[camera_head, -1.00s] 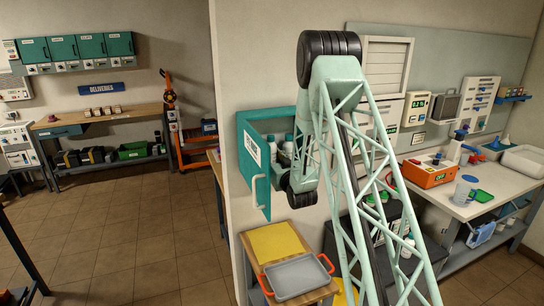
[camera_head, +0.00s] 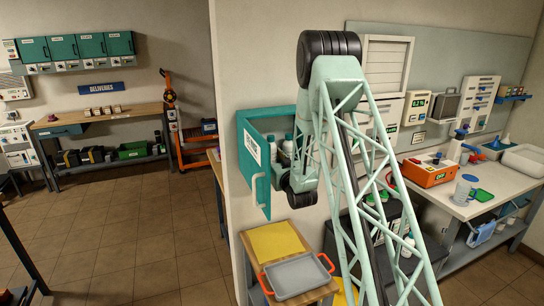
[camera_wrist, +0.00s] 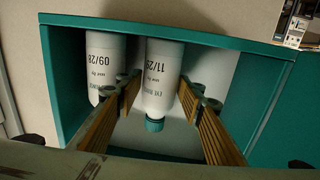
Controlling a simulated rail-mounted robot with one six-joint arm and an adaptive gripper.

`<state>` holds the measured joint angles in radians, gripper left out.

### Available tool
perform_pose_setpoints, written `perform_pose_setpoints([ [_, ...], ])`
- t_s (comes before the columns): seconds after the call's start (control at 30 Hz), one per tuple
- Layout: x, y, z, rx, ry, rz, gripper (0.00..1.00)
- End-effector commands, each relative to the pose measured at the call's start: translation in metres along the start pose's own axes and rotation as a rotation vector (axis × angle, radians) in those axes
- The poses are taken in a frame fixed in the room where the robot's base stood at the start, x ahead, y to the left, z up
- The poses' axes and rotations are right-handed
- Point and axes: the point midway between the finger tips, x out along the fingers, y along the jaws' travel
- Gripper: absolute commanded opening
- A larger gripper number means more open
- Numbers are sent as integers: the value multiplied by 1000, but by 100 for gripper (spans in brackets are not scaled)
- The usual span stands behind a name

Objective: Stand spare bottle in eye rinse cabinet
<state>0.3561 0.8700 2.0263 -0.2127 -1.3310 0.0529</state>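The teal eye rinse cabinet (camera_head: 268,114) is on the wall with its door (camera_head: 257,178) swung open; its frame (camera_wrist: 210,35) fills the wrist view. Two white bottles with teal caps stand side by side inside, upside down in the wrist view. One bottle (camera_wrist: 160,75) is labelled 11/29, the other (camera_wrist: 104,60) 09/28. My gripper (camera_wrist: 160,95) has its fingers on either side of the 11/29 bottle, with narrow gaps seen beside it. The left finger lies between the two bottles. In the head view my arm hides the gripper and part of the cabinet.
Below the cabinet, a grey tray with orange handles (camera_head: 297,276) and a yellow mat (camera_head: 273,242) lie on a small wooden table. A workbench with an orange device (camera_head: 430,170) stands at right. The floor at left (camera_head: 110,240) is clear.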

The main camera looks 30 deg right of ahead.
Motion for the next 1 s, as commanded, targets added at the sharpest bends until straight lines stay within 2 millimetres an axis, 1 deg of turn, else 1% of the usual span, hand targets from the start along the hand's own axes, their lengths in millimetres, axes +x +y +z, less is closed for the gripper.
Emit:
perform_pose_setpoints([
  [0.33, 0, 0, -4, 0, 0, 0, 35],
  [0.37, -3, 0, -3, 0, -1, 0, 35],
  [0.57, -26, 0, -2, 0, -1, 0, 35],
  [1.0, -90, 1, -1, 0, -2, 1, 35],
])
